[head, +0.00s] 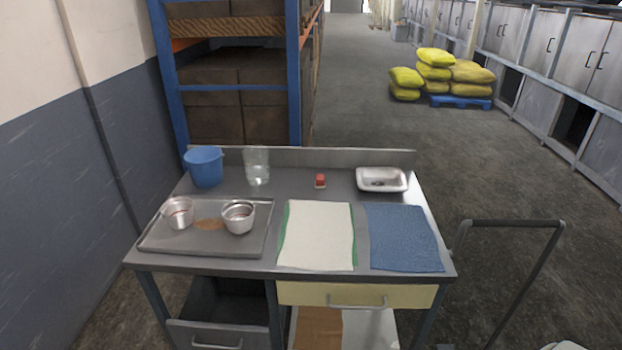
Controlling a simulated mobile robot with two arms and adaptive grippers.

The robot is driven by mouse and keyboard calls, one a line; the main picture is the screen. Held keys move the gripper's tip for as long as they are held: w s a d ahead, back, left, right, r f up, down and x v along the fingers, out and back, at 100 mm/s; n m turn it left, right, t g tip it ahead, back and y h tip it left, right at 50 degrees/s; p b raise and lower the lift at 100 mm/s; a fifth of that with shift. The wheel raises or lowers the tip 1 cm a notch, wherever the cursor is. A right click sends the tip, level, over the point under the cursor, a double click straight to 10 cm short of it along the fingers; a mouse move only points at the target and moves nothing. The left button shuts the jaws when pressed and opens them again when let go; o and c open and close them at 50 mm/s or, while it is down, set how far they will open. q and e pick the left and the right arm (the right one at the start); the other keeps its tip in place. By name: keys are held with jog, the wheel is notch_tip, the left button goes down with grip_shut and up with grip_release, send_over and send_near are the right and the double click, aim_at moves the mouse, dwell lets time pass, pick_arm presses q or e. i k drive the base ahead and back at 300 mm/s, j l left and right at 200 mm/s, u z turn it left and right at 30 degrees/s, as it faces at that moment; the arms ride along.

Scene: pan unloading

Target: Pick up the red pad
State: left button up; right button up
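A small red pad (320,181) lies on the grey metal worktable (290,184), toward its back and right of the middle. It stands apart from the things around it. Neither of my grippers shows in the head view, and nothing touches the pad.
A blue bucket (204,167) and a clear glass container (257,167) stand at the back left. A white dish (382,180) is right of the pad. A white cloth (317,236) and blue cloth (403,238) lie in front.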

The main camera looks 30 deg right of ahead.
aim_at(320, 181)
jog(key=z, duration=0.95)
